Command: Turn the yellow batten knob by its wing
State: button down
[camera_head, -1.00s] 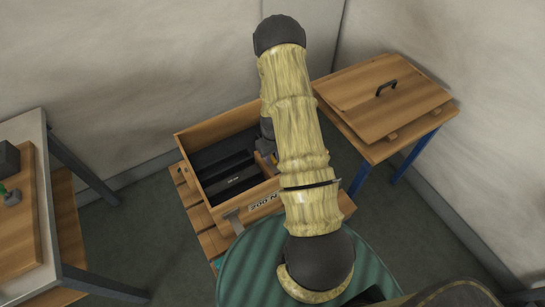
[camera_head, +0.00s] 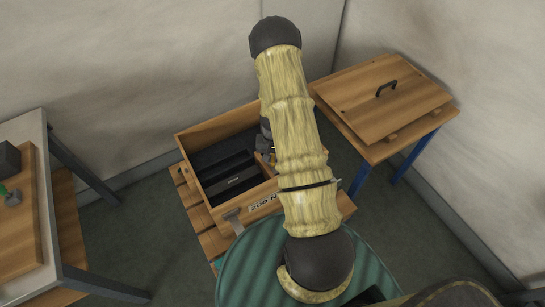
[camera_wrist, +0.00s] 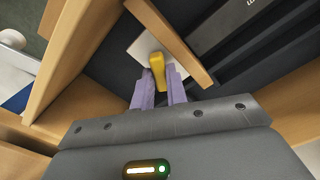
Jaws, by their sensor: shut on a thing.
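The yellow batten knob (camera_wrist: 158,70) shows in the wrist view, its wing standing between my two fingertips. My gripper (camera_wrist: 158,88) has lilac fingers, one on each side of the wing, and is shut on it. A pale plate (camera_wrist: 143,47) lies beneath the knob inside the wooden box. In the head view my arm covers most of the knob, and only a small part of my wrist shows by the box's right side.
The open wooden box (camera_head: 205,130) has dark compartments and stands on a slatted wooden stand (camera_head: 208,235). A wooden lid with a black handle (camera_head: 385,88) lies on a blue-legged table at right. A grey-framed table (camera_head: 45,200) stands at left.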

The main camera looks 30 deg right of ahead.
jog(key=m, duration=0.5)
jog(key=shift+m, duration=0.4)
jog(key=m+p, duration=0.1)
jog(key=m, duration=0.3)
jog(key=shift+m, duration=0.4)
jog(key=c, duration=1.8)
grip_release()
jog(key=shift+m, duration=0.3)
jog(key=o, duration=0.5)
